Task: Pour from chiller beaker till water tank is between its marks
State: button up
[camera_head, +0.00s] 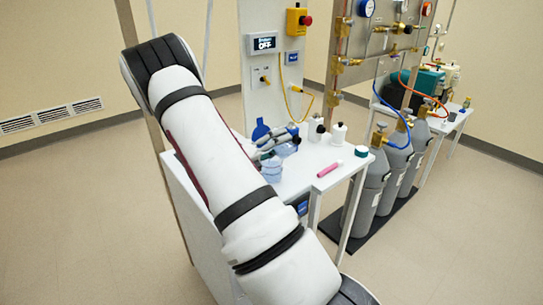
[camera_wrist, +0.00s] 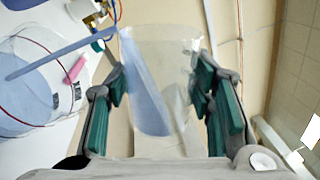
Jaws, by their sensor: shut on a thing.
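My gripper (camera_wrist: 165,95) is shut on the clear chiller beaker (camera_wrist: 180,60), with green-padded fingers on both sides of it. The beaker is tilted, and pale blue liquid (camera_wrist: 148,95) lies along one side up to its lip. A blue stream (camera_wrist: 65,52) runs from the lip into the clear round water tank (camera_wrist: 12,45) at the left of the wrist view. The tank holds blue liquid and has thin red lines; I cannot tell the level against them. In the head view, my gripper (camera_head: 276,143) is above the tank (camera_head: 271,172), and my arm hides part of the table.
On the white table (camera_head: 310,167) are a pink cylinder (camera_head: 329,169), white bottles (camera_head: 338,134), a green-lidded item (camera_head: 361,151) and a blue item (camera_head: 260,130) behind the gripper. Grey gas cylinders (camera_head: 372,190) with hoses stand at the right. A panel reading OFF (camera_head: 264,43) rises behind.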

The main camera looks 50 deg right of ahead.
jog(key=shift+r+n, duration=0.2)
jog(key=shift+n, duration=0.2)
dwell(1.0)
